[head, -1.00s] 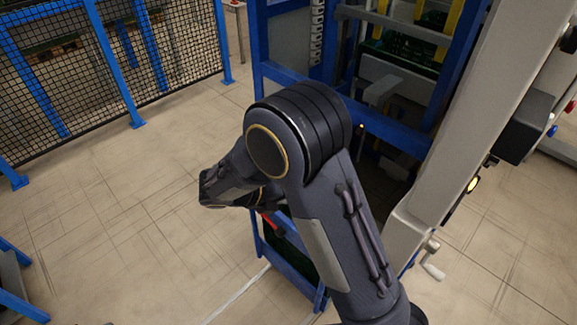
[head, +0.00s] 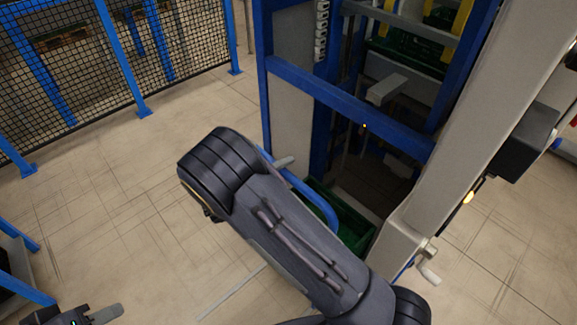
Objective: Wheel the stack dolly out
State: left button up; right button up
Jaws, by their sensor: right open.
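The stack dolly shows as a blue tubular handle (head: 322,203) with a green crate (head: 352,228) behind it, at the foot of the blue machine frame. My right arm covers its lower part and wheels. My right gripper (head: 285,162) is mostly hidden behind my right arm; one grey finger shows beside the upper left end of the handle. It is open, and I cannot tell whether it touches the handle. My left gripper (head: 88,316) is cut off at the bottom left edge, away from the dolly, with one grey finger showing.
The blue machine frame (head: 350,105) stands behind the dolly, with a pale column (head: 480,130) and crank (head: 429,270) at its right. A mesh fence (head: 60,80) closes the back left. The tiled floor (head: 120,205) between is clear. A blue frame stands at the left edge.

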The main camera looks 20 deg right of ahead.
jog(key=shift+x, duration=0.85)
grip_shut()
